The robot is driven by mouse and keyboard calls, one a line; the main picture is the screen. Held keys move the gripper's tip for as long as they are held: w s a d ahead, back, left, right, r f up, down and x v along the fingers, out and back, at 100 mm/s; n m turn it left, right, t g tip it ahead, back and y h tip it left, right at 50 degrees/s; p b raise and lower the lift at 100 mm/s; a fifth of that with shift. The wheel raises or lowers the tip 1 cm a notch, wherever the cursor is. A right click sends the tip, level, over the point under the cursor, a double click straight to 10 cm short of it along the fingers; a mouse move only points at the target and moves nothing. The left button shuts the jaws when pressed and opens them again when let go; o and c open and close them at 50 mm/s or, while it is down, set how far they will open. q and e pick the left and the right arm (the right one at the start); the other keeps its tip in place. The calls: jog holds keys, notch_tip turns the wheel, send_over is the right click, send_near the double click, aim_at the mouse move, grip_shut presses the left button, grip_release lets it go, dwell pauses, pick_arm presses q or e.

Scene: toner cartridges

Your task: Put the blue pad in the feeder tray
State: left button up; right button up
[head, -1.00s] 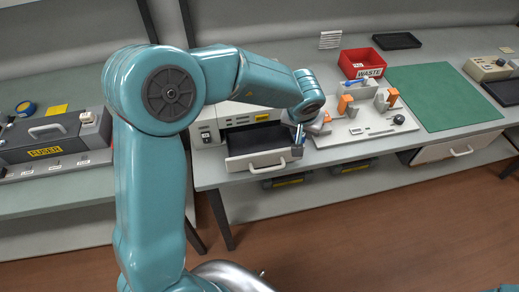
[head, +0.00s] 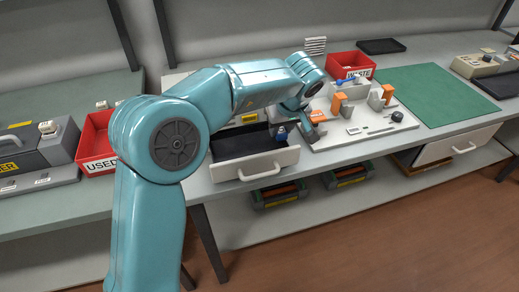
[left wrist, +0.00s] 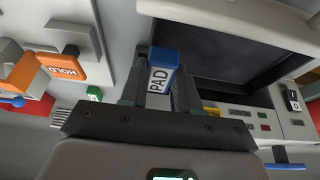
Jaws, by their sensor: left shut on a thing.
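My left gripper (head: 292,131) is shut on the blue pad (left wrist: 162,72), whose white label reads PAD in the left wrist view. The pad (head: 281,133) also shows in the head view as a small blue piece at the tray's back right corner. The feeder tray (head: 255,166) is pulled out, with a white front, a handle and a dark inside. In the left wrist view the tray (left wrist: 228,14) lies just right of and beyond the pad. I cannot tell the pad's height above the tray. My right gripper is not in view.
Right of the tray is a white board (head: 366,127) with orange-labelled holders; an orange HOLD tag (left wrist: 64,68) is near the gripper. Behind it stands a red WASTE bin (head: 347,62). The green mat (head: 440,95) is clear. A red USED bin (head: 95,140) stands left.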

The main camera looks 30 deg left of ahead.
aim_at(259, 147)
pick_arm(q)
jog(key=shift+s+a+f, duration=0.25)
jog(key=shift+s+a, duration=0.1)
jog(key=shift+s, duration=0.1)
jog(key=shift+s+a+f, duration=0.2)
jog(key=shift+s+a, duration=0.1)
jog(key=shift+s, duration=0.15)
jog(key=shift+s+a+f+b, duration=0.95)
jog(key=shift+s+f+b, duration=0.1)
jog(key=shift+s+f, duration=0.1)
jog(key=shift+s+a, duration=0.1)
